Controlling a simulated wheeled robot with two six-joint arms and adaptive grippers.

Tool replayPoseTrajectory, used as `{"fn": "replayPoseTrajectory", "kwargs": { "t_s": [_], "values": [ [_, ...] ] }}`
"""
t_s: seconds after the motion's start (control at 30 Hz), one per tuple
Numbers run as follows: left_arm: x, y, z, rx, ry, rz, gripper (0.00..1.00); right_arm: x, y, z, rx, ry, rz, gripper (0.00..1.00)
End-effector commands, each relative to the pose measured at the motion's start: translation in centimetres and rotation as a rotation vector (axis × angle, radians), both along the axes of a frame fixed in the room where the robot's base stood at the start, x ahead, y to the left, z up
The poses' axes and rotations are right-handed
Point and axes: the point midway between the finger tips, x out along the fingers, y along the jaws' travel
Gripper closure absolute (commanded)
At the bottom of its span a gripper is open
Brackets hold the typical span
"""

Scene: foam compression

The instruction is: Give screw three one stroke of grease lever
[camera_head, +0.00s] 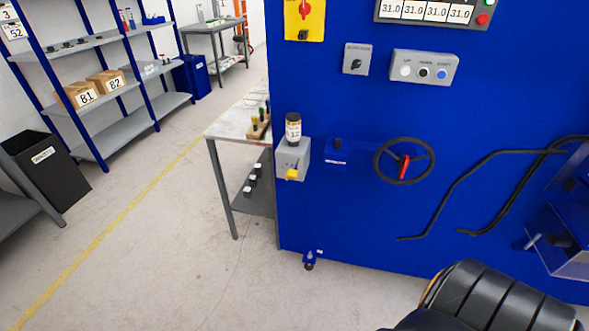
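A grey box (293,157) is mounted on the left edge of the blue machine front. A dark-capped jar (293,128) with a white label stands on top of it, and a yellow piece (292,175) sticks out low on its front. I cannot tell for sure whether this is the grease lever. No part clearly marked as screw three shows. Neither gripper is in view; only a black ribbed part, seemingly of my own arm, shows at the lower right.
The blue machine (360,220) fills the right side, with a black handwheel (404,141), a button panel (424,69) and bent black rods (448,193). A worktable (222,128), shelving (90,45) and black bin (46,171) stand left. Floor in front is clear.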

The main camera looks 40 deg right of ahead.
Motion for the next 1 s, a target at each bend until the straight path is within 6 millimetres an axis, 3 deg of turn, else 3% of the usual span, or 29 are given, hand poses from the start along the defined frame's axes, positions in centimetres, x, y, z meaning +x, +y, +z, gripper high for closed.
{"fn": "replayPoseTrajectory", "kwargs": {
  "t_s": [0.03,0.2,1.0],
  "values": [
    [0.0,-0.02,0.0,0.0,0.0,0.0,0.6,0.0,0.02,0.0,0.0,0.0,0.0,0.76],
    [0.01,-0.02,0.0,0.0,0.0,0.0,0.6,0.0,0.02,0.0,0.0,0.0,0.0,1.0],
    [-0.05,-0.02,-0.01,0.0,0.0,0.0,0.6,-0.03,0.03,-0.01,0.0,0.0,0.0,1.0]
  ]
}}
